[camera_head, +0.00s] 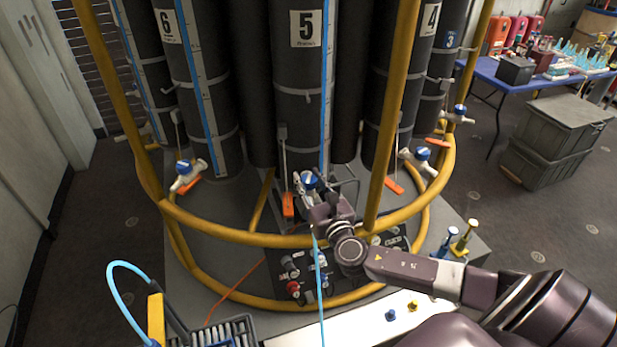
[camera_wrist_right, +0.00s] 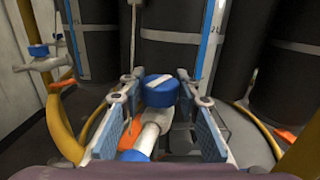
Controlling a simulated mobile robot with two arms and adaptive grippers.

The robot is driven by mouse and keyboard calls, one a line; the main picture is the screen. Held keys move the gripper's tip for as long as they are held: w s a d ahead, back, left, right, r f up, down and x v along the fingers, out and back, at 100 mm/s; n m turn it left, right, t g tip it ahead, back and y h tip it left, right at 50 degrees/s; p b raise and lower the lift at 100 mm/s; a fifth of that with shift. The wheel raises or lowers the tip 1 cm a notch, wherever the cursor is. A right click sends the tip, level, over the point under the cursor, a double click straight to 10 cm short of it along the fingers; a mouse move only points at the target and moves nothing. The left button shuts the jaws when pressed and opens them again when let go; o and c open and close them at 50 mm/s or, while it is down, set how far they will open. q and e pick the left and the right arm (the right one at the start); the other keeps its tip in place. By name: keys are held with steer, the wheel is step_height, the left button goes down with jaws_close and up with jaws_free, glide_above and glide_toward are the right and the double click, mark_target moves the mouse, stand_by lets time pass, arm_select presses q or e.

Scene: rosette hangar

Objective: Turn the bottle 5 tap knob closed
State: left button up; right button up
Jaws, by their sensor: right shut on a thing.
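The grey bottle 5 (camera_head: 306,60) stands at the middle of the rosette frame, with its number label facing me. Its tap has a blue knob (camera_head: 308,179) with a white stripe on top. My right gripper (camera_head: 318,193) reaches the tap from the front right. The stripe runs diagonally there. A white tap pipe (camera_wrist_right: 150,135) runs below the knob towards me. My left gripper is not in view.
Yellow hoops and posts (camera_head: 240,238) ring the bottles close to my right arm. Neighbouring taps with blue knobs show at left (camera_head: 184,168) and right (camera_head: 421,154). An orange tag (camera_head: 288,205) hangs beside the tap. Dark crates (camera_head: 550,140) and a blue table stand at right.

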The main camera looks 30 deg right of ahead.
steer(key=shift+a+r+m+g+h+p, duration=0.15)
steer(key=shift+m+g+h+p, duration=0.35)
steer(key=shift+m+h, duration=0.5)
steer(key=m+g+h, duration=0.1)
steer(key=h, duration=0.2)
steer(key=shift+p, duration=0.35)
steer(key=shift+f+m+g+h, duration=0.2)
steer(key=shift+m+g+h, duration=0.6)
steer(key=shift+m+h, duration=0.35)
steer(key=shift+m+g+h+b, duration=0.35)
steer(key=shift+m+g+h, duration=0.5)
steer(key=shift+g+h, duration=0.2)
steer(key=m+g+h+b, duration=0.2)
steer(key=g, duration=0.1)
steer(key=shift+f+m, duration=0.1)
steer(key=shift+m, duration=0.2)
steer(key=m+g+h+b, duration=0.2)
steer(key=m+g+b, duration=0.1)
steer(key=g, duration=0.1)
steer(key=shift+g, duration=0.25)
steer(key=shift+d+r+m+g+h+b, duration=0.1)
steer(key=shift+m+g+h+b, duration=0.05)
steer(key=shift+m+g+b, duration=0.4)
steer(key=shift+d+r+m+g+h+b, duration=0.15)
steer(key=shift+m+g+b, duration=0.2)
steer(key=shift+g+b, duration=0.4)
steer(key=shift+g, duration=0.3)
